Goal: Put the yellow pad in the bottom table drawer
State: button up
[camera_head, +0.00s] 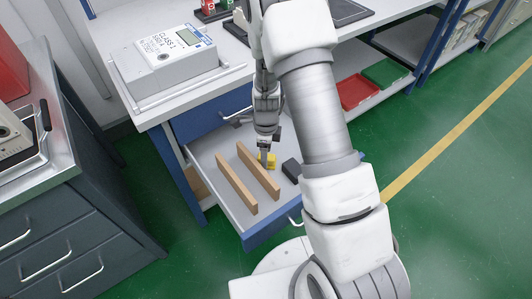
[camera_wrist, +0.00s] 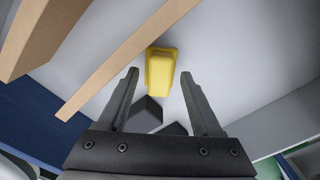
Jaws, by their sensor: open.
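The yellow pad (camera_wrist: 161,73) lies on the floor of the open bottom table drawer (camera_head: 233,204). In the head view the pad (camera_head: 270,160) is partly hidden by my gripper (camera_head: 264,160), which reaches down into the drawer right by it. In the wrist view my gripper (camera_wrist: 160,90) is open, with its two fingers apart and nothing held between them. The pad shows just beyond the fingertips, roughly centred between them.
Two wooden strips (camera_head: 237,182) stand in the drawer left of the pad. A black block (camera_head: 291,170) lies to its right. A meter box (camera_head: 168,60) sits on the table above. Red (camera_head: 358,91) and green (camera_head: 385,72) trays are on the lower shelf.

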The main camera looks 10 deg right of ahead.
notch_tip(320, 180, up, 22)
jog(key=s+n+t+p, duration=0.1)
jog(key=s+n+p, duration=0.1)
jog(key=n+p, duration=0.25)
jog(key=s+d+r+n+t, duration=0.1)
jog(key=s+r+n+t, duration=0.3)
jog(key=s+r+n, duration=1.3)
jog(key=shift+s+d+r+n+t+b, duration=0.2)
jog(key=shift+s+r+n+t+b, duration=0.1)
jog(key=shift+s+n+b, duration=0.25)
jog(key=shift+s, duration=0.1)
